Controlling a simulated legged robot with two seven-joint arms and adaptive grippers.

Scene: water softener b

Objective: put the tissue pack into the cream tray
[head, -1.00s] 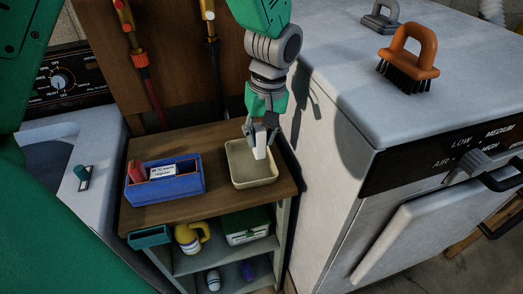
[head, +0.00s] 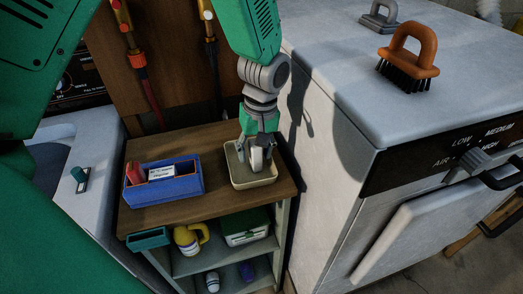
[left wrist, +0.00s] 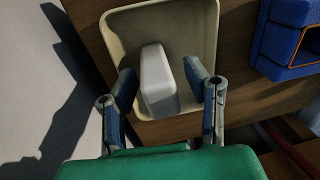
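The tissue pack (left wrist: 158,85) is a white block inside the cream tray (left wrist: 205,14), on the tray's floor as far as I can tell. It also shows in the head view (head: 256,159), partly hidden by the fingers. The cream tray (head: 254,184) sits on the right part of the wooden shelf top. My left gripper (head: 257,153) reaches down into the tray from above. In the left wrist view its fingers (left wrist: 159,72) stand on both sides of the pack with gaps, so it looks open. My right gripper is not in view.
A blue bin (head: 175,189) with a labelled white box and a red item stands left of the tray on the wooden top (head: 218,203). Lower shelves hold a yellow jug (head: 190,238) and a green-lidded box (head: 243,226). A white machine (head: 335,150) rises close on the right.

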